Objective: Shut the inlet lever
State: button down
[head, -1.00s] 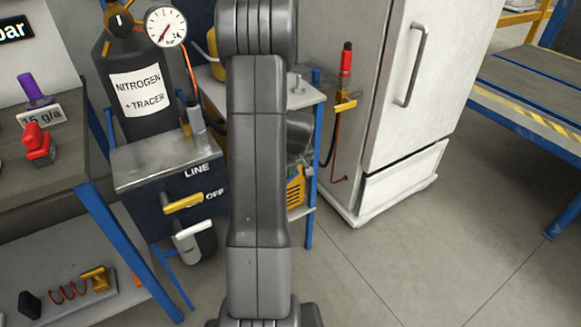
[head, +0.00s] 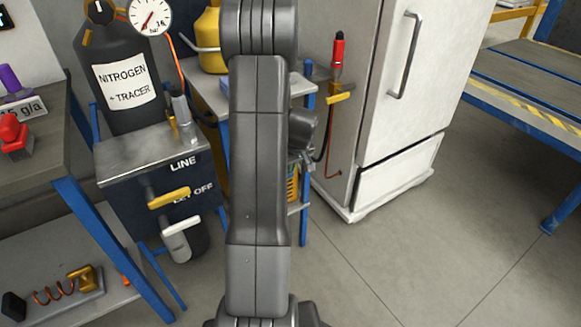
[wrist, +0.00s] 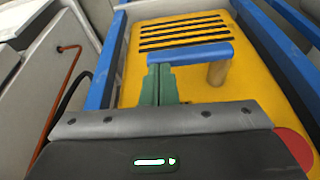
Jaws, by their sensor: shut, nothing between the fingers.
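In the wrist view a blue lever bar (wrist: 190,53) lies crosswise over a yellow machine (wrist: 262,85), with a tan post (wrist: 219,72) under its right end. No label on it is readable, so I cannot tell for sure that it is the inlet lever. My gripper (wrist: 160,72) has its green fingers shut and empty. Their tips are at the left part of the blue bar; I cannot tell whether they touch it. In the head view my arm hides the gripper and most of the machine.
Blue frame rails (wrist: 104,72) flank the machine. A white fridge (head: 400,90) stands right of my arm. The floor (head: 420,260) at right is clear.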

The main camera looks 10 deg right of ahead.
jog(key=shift+a, duration=0.15)
dwell(0.5)
jog(key=r+p, duration=0.1)
jog(key=r, duration=0.1)
jog(key=a+r+p, duration=0.1)
jog(key=r+p, duration=0.1)
jog(key=shift+s+a+r, duration=0.1)
jog(key=shift+s+r, duration=0.1)
jog(key=shift+r, duration=0.05)
jog(key=s+d+r+p, duration=0.1)
jog(key=d+r+p, duration=0.1)
jog(key=d+r, duration=0.3)
jog(key=v, duration=0.3)
jog(key=shift+w+r, duration=0.15)
jog(key=shift+r, duration=0.2)
jog(key=shift+a, duration=0.15)
jog(key=s+a+b+x, duration=0.1)
jog(key=b+x, duration=0.4)
jog(key=x, duration=0.8)
jog(key=shift+s+a+f, duration=0.25)
jog(key=shift+s+a, duration=0.15)
jog(key=shift+a, duration=0.4)
